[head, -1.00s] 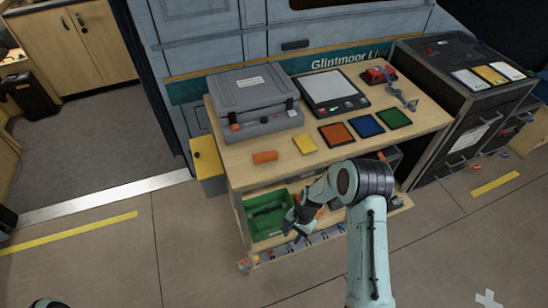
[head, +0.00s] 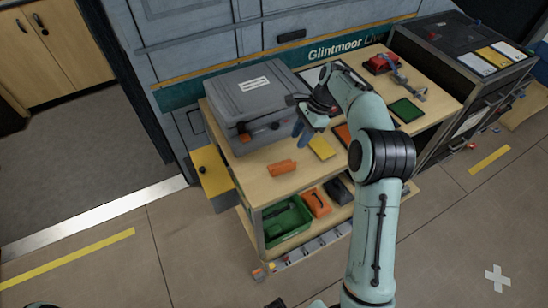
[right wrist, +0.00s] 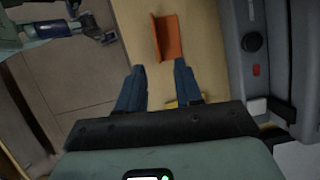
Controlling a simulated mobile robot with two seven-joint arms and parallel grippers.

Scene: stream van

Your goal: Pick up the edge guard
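The edge guard (head: 282,168) is a short orange angled strip lying on the wooden bench top near its front left edge. In the right wrist view the orange edge guard (right wrist: 167,38) shows its L-shaped form, beyond my fingertips. My right gripper (head: 301,130) is above the bench, behind the edge guard and in front of the grey case. Its two blue fingers (right wrist: 159,72) are apart with nothing between them. Part of what looks like my left arm and gripper shows at the top left of the right wrist view (right wrist: 98,27); its finger state is unclear.
A grey case (head: 250,105) stands behind the edge guard. A yellow square (head: 321,147) lies to its right, with a green square (head: 406,110) farther right. Below, the shelf holds a green bin (head: 287,222) and an orange case (head: 316,203).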

